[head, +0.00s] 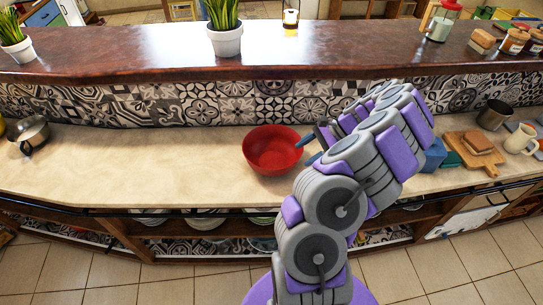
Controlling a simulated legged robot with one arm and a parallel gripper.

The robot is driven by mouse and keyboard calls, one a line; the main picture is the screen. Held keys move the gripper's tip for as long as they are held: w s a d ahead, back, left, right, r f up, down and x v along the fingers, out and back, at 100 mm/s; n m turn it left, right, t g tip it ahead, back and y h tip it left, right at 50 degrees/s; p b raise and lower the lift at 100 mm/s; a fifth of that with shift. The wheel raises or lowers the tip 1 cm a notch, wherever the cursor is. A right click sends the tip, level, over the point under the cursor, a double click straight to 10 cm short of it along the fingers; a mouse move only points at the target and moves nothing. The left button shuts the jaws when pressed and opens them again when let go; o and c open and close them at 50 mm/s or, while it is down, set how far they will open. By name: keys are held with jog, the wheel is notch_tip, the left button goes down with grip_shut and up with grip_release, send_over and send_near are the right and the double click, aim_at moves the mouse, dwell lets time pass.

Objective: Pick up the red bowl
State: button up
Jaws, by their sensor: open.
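The red bowl (268,155) stands upright on the beige counter (170,175), near the middle of the head view. It looks empty. My gripper (308,149) is at the bowl's right side, with two blue fingertips spread apart, one higher and one lower, close to the right rim. The gripper is open and holds nothing. I cannot tell whether a fingertip touches the rim. My arm hides the counter just right of the bowl.
A metal pot (29,133) stands at the counter's left. On the right are a blue object (434,155), a cutting board with bread (470,152), a white mug (520,139) and a metal cup (494,114). A raised wooden ledge (130,52) runs behind.

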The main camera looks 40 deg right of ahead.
aim_at(292, 162)
jog(key=x, duration=0.4)
jog(key=shift+w+d+f+b, duration=0.1)
jog(key=shift+d+f+b, duration=0.1)
jog(key=shift+f+b, duration=0.15)
jog(key=shift+w+d+f, duration=0.15)
jog(key=shift+d+f, duration=0.15)
jog(key=shift+f, duration=0.05)
jog(key=shift+w+f, duration=0.1)
jog(key=shift+f, duration=0.05)
jog(key=x, duration=0.1)
jog(key=b+x, duration=0.1)
jog(key=x, duration=0.1)
jog(key=b+x, duration=0.1)
jog(key=x, duration=0.1)
jog(key=shift+w+a, duration=0.15)
jog(key=shift+a, duration=0.3)
jog(key=shift+d, duration=0.5)
jog(key=shift+c, duration=1.3)
jog(key=shift+a, duration=0.35)
jog(key=c, duration=0.7)
jog(key=shift+d, duration=0.1)
grip_shut()
